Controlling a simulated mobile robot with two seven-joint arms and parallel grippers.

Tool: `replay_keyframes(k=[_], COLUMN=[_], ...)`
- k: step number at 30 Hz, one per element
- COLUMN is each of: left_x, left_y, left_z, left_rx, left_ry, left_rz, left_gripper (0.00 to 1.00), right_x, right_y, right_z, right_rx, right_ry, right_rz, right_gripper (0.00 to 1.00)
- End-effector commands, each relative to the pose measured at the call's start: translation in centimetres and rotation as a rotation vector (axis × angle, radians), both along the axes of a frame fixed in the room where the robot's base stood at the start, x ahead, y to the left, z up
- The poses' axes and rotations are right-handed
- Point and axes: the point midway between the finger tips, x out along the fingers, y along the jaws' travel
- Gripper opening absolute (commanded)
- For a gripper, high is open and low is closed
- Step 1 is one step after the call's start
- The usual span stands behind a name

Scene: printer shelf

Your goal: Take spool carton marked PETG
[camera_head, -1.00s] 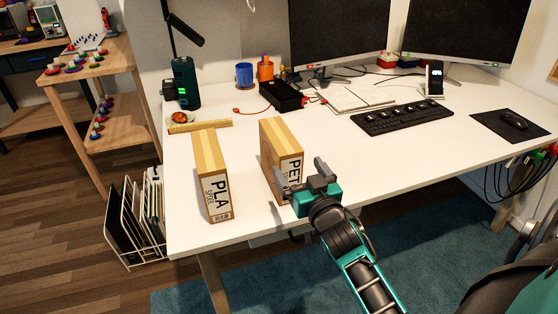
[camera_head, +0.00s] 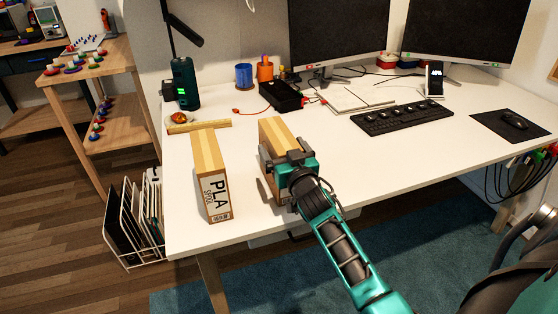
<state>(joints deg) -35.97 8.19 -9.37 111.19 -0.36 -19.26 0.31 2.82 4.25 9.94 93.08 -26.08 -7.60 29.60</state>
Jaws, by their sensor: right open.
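The carton marked PETG (camera_head: 275,134) stands upright on the white desk, left of the keyboard. Its label read PET in the earlier frame and is now hidden behind my gripper. My right gripper (camera_head: 285,165) is open at the near end of this carton, with a finger showing on either side of it. Whether the fingers touch it I cannot tell. The carton marked PLA (camera_head: 208,157) stands upright to its left, with a gap between them. My left gripper is not in view.
A black box (camera_head: 281,95), a notebook (camera_head: 357,97) and a keyboard (camera_head: 403,117) are farther back. The desk (camera_head: 352,163) is bare right of my gripper. A wire rack (camera_head: 135,225) stands on the floor at left.

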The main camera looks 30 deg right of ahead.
Motion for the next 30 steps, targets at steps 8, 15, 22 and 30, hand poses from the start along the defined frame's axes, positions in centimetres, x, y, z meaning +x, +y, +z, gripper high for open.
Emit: replay_keyframes(k=[8,15,22,30], left_x=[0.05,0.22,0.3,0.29], left_y=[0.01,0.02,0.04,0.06], left_z=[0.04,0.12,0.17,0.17], left_rx=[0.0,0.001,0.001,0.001], left_ry=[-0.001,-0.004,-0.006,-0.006], left_rz=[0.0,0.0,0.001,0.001], left_gripper=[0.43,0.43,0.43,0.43], right_x=[-0.04,-0.05,-0.05,-0.05], right_y=[0.0,0.0,0.0,0.0], right_z=[0.01,0.0,-0.01,-0.01], right_rx=[0.0,0.0,0.0,0.0], right_ry=[0.0,0.0,0.0,0.0], right_rz=[0.0,0.0,0.0,0.0], right_gripper=[0.77,0.54,0.32,0.06])
